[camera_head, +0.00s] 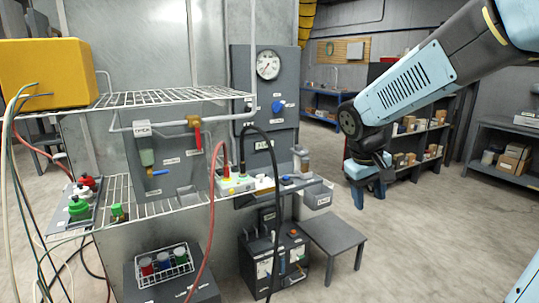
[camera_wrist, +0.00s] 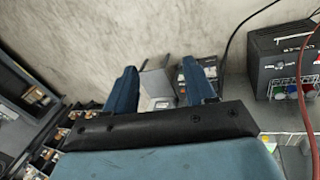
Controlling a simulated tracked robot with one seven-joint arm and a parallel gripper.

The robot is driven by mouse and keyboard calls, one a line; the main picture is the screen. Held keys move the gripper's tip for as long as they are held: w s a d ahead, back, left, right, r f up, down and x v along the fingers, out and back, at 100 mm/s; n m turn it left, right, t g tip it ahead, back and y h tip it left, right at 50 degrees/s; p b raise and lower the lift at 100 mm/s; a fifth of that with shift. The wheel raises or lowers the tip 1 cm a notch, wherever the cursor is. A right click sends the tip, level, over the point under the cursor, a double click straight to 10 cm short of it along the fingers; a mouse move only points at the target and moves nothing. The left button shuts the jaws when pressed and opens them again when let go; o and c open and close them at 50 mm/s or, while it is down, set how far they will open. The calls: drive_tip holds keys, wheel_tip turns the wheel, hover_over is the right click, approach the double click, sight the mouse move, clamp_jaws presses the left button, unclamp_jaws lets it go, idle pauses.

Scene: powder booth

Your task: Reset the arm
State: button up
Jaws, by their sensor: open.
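My arm (camera_head: 410,85) reaches in from the upper right of the head view, its light blue and black links bent downward at the wrist. My gripper (camera_head: 368,190) hangs below the wrist over open floor, to the right of the booth's panels, with its fingers pointing down. In the wrist view my gripper (camera_wrist: 160,88) shows two blue fingers spread apart with nothing held between them. It touches nothing that I can see.
A wire shelf (camera_head: 165,97) carries a yellow box (camera_head: 45,75). A gauge panel (camera_head: 265,95), a small grey table (camera_head: 335,235) and a red hose (camera_head: 212,200) are left of my gripper. Shelves with boxes (camera_head: 425,140) stand behind it. Floor at right is clear.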

drive_tip(key=s+r+m+t+y, duration=0.1)
drive_tip(key=s+r+t, duration=0.1)
drive_tip(key=s, duration=0.5)
drive_tip(key=s+r+m+t+y, duration=0.1)
drive_tip(key=s+r+m, duration=0.1)
drive_tip(key=s, duration=0.6)
drive_tip(key=shift+s+a+r+t+y, duration=0.2)
drive_tip(key=shift+r+t+y, duration=0.2)
drive_tip(key=shift+r, duration=0.5)
drive_tip(key=shift+c, duration=0.4)
